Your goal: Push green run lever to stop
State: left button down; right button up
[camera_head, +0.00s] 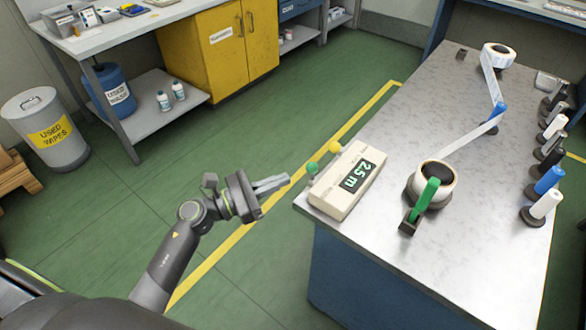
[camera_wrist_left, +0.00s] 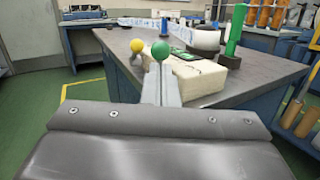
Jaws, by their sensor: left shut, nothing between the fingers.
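The green run lever (camera_head: 312,168) is a green ball on a short stalk at the left side of a cream control box (camera_head: 338,192), which reads "25 m". A yellow ball lever (camera_head: 335,146) stands behind it. In the left wrist view the green ball (camera_wrist_left: 160,50) shows just beyond my fingertips, with the yellow ball (camera_wrist_left: 136,46) to its left. My left gripper (camera_head: 286,179) is shut and empty, pointing at the green lever from the left with a small gap visible in the head view. The lever's stalk is partly hidden behind my fingers in the wrist view. My right gripper is not in view.
A roll with a green crank (camera_head: 427,196) stands right of the box, and a white web runs from it past a blue post to a far roll (camera_head: 497,55). Green floor (camera_head: 230,150) is open left of the bench.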

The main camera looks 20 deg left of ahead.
aim_at(312, 173)
pick_arm(q)
jog(key=shift+p+x, duration=0.5)
jog(key=shift+x, duration=1.45)
jog(key=w+n+g+y+p, duration=0.1)
jog(key=p, duration=0.4)
jog(key=w+d+r+n+g+y+p, duration=0.1)
jog(key=w+p, duration=0.1)
jog(key=p, duration=0.3)
jog(key=w+g+y+p, duration=0.1)
jog(key=g+p, duration=0.1)
jog(key=p, duration=0.3)
jog(key=shift+w+d+r+n+y, duration=0.35)
jog(key=shift+n+y, duration=0.05)
jog(key=shift+w, duration=0.1)
jog(key=shift+r, duration=0.15)
